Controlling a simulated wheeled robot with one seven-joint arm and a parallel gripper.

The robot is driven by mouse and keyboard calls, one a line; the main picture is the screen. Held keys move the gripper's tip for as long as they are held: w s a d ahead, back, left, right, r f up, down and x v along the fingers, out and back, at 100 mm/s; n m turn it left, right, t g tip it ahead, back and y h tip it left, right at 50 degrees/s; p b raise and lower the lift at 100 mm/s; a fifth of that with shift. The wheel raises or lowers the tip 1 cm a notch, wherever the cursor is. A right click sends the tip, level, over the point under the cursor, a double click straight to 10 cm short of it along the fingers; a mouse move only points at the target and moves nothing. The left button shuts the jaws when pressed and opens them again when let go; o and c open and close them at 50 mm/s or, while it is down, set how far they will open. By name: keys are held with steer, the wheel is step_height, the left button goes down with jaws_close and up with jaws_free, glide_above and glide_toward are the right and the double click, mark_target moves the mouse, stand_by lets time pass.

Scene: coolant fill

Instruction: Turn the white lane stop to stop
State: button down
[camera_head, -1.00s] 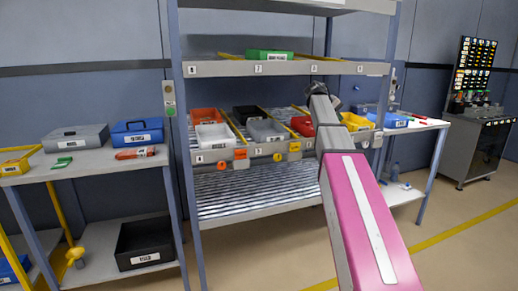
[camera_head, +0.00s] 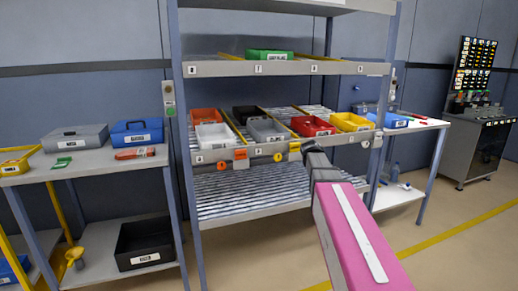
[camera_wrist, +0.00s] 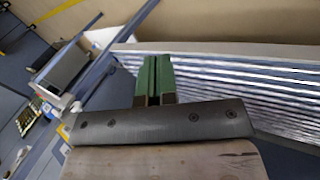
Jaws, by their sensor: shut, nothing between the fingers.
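In the head view a small pale round knob (camera_head: 365,144), apparently the white lane stop, sits on the front rail of the middle shelf, below and right of the yellow bin. Its turn position is too small to read.
An orange stop (camera_head: 240,155) and a yellow stop (camera_head: 294,147) sit farther left on the rail. The white bin (camera_head: 213,137), grey bin (camera_head: 267,130), red bin (camera_head: 312,126) and yellow bin (camera_head: 353,122) stand in lanes. A side table (camera_head: 425,124) adjoins at right.

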steer(key=s+a+f+m+g+y, duration=0.1)
steer(key=s+a+f, duration=0.3)
steer(key=s+f, duration=0.7)
steer(key=s+a+f+g+y, duration=0.1)
steer(key=s+a+f+y, duration=0.3)
steer(key=s+f, duration=0.6)
steer(key=shift+s+a+f+m, duration=0.4)
steer(key=shift+s+a, duration=0.2)
steer(key=shift+a, duration=0.2)
